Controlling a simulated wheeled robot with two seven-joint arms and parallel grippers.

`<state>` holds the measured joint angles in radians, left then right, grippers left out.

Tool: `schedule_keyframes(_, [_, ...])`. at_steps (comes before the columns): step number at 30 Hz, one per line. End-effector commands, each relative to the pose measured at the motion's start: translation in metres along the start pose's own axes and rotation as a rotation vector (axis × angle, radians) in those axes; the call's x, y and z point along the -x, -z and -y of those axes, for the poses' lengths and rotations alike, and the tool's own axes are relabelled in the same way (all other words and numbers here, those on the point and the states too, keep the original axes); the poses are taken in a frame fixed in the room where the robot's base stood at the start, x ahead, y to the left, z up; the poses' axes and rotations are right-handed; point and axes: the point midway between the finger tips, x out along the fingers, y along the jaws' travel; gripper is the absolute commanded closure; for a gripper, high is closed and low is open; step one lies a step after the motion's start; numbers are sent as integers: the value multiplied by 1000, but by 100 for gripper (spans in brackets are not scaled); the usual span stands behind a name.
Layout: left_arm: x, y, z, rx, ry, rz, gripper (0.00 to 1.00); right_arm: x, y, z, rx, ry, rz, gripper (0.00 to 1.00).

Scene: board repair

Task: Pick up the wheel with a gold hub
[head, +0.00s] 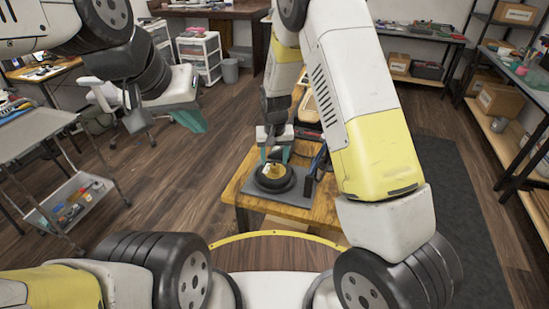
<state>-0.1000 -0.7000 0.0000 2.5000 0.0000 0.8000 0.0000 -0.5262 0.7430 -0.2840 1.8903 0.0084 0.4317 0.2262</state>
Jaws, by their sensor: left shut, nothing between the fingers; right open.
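The wheel with a gold hub (287,184) has a black tyre and lies flat on a grey plate (257,194) on a small wooden table (232,192). My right gripper (275,157) points down at the far edge of the wheel. Its teal fingers are apart and it is open, with the fingertips close to the wheel; I cannot tell whether they touch it. My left gripper (192,120) has teal fingers that are shut and empty. It is held out over the floor to the left, well away from the wheel.
A dark upright frame with blue parts (316,165) stands just right of the wheel. A grey cart (62,143) is at the left, and white drawers (200,57) and a bin (230,70) stand behind. Shelves with boxes (500,101) line the right. Floor left of the table is clear.

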Motion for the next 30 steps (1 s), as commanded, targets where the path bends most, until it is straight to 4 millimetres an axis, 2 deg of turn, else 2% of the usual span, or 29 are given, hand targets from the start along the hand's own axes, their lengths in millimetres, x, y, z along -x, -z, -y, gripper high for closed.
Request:
schedule_keyframes(1, [0, 0, 0, 0, 0, 0, 100, -9, -1, -2, -1, -1, 4, 46])
schedule_keyframes(5, [0, 0, 0, 0, 0, 0, 100, -23, -1, -1, 0, 0, 2, 46])
schedule_keyframes(13, [0, 0, 0, 0, 0, 0, 100, -26, 0, -1, 0, 1, 0, 46])
schedule_keyframes(14, [0, 0, 0, 0, 0, 0, 100, -26, 0, -1, 1, 1, 0, 48])
schedule_keyframes(22, [0, 0, 0, 0, 0, 0, 100, -26, 0, -1, 0, 1, 0, 100])
schedule_keyframes(30, [0, 0, 0, 0, 0, 0, 100, -26, 0, 0, 1, 1, 0, 100])
